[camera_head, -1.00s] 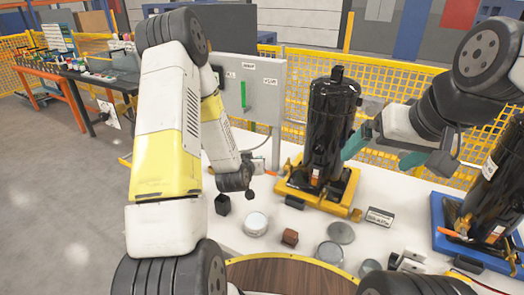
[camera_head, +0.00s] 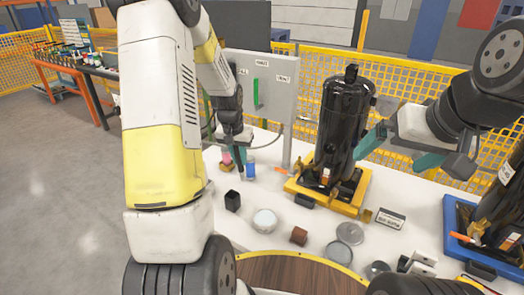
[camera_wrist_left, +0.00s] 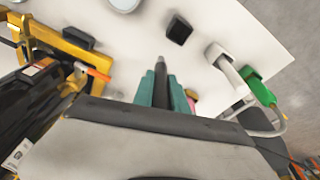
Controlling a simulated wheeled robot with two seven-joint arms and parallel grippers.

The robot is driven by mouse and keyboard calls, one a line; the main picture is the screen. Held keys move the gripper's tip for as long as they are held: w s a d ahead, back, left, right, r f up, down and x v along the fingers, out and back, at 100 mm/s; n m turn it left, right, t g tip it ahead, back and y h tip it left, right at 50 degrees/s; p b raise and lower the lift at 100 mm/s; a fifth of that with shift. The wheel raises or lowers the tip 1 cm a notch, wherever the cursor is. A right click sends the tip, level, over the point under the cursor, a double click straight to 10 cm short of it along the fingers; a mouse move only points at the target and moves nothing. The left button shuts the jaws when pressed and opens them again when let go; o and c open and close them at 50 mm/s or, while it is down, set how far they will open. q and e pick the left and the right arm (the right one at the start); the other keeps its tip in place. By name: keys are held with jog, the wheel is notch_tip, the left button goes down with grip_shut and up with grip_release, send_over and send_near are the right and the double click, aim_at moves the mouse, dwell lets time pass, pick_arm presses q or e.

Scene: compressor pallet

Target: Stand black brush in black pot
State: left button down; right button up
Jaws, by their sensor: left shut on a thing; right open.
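The black brush (camera_head: 239,167) is a thin dark stick held by my left gripper (camera_head: 238,140). It hangs roughly upright, with its lower end above or near the white table. In the left wrist view the brush (camera_wrist_left: 161,82) sticks out between the teal fingers, which are shut on it. The black pot (camera_head: 232,201) is a small dark cube-like cup on the table, in front of the brush and apart from it. The pot also shows in the left wrist view (camera_wrist_left: 179,29), beyond the brush tip. My right gripper (camera_head: 400,150) is open and empty, beside the black compressor.
The black compressor (camera_head: 341,120) stands on a yellow pallet (camera_head: 330,202). A blue bottle (camera_head: 251,166) and a small pink item (camera_head: 226,158) stand close to the brush. A grey panel (camera_head: 270,85) rises behind.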

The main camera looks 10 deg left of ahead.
pick_arm(q)
jog(key=shift+g, duration=0.9)
jog(key=s+a+r, duration=0.2)
jog(key=s+r, duration=0.1)
jog(key=shift+s+a+r, duration=0.25)
notch_tip(320, 180, down, 13)
dwell(0.6)
jog(key=shift+f, duration=0.5)
dwell(0.5)
jog(key=c, duration=1.3)
grip_release()
jog(key=shift+o, duration=0.2)
notch_tip(320, 180, up, 8)
jog(key=shift+s, duration=0.25)
